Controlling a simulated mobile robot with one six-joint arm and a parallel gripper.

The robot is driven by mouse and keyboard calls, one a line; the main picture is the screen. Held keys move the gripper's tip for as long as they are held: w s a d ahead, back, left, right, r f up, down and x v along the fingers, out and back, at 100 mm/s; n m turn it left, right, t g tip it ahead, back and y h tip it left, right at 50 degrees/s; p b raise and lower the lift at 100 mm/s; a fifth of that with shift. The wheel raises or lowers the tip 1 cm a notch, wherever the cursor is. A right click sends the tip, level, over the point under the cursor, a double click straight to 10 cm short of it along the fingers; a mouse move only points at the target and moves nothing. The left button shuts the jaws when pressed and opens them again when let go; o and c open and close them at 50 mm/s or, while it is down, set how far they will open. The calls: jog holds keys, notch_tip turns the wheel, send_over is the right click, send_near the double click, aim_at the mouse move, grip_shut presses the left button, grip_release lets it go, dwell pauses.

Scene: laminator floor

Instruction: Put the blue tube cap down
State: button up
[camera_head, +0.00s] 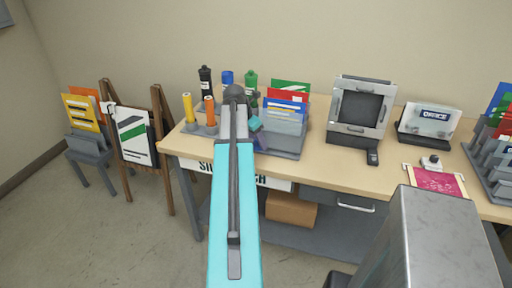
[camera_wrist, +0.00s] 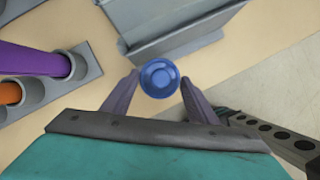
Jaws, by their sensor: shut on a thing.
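The blue tube cap (camera_wrist: 159,78) is round, with rings on its face, and sits between the two fingertips in the wrist view. My gripper (camera_wrist: 160,84) is shut on it and holds it over the table's front part, close to the edge. In the head view my gripper (camera_head: 252,112) is partly hidden by my arm, in front of the grey file rack. I cannot clearly make out the held cap there.
A grey file rack (camera_wrist: 185,38) is just beyond the cap. A tube holder (camera_wrist: 86,66) with purple and orange tubes stands at left. Bottles (camera_head: 206,80) stand behind. Bare tabletop (camera_head: 312,150) shows before the laminator-like machine (camera_head: 358,108); floor lies past the edge.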

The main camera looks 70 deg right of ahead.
aim_at(256, 145)
jog(key=shift+f, duration=0.1)
jog(key=shift+f+p, duration=0.55)
jog(key=shift+f, duration=1.1)
jog(key=shift+f, duration=0.6)
jog(key=o, duration=1)
jog(key=shift+r, duration=0.1)
jog(key=shift+w+a+r, duration=0.1)
jog(key=shift+r, duration=0.65)
jog(key=shift+b+v, duration=0.95)
jog(key=shift+v, duration=4.85)
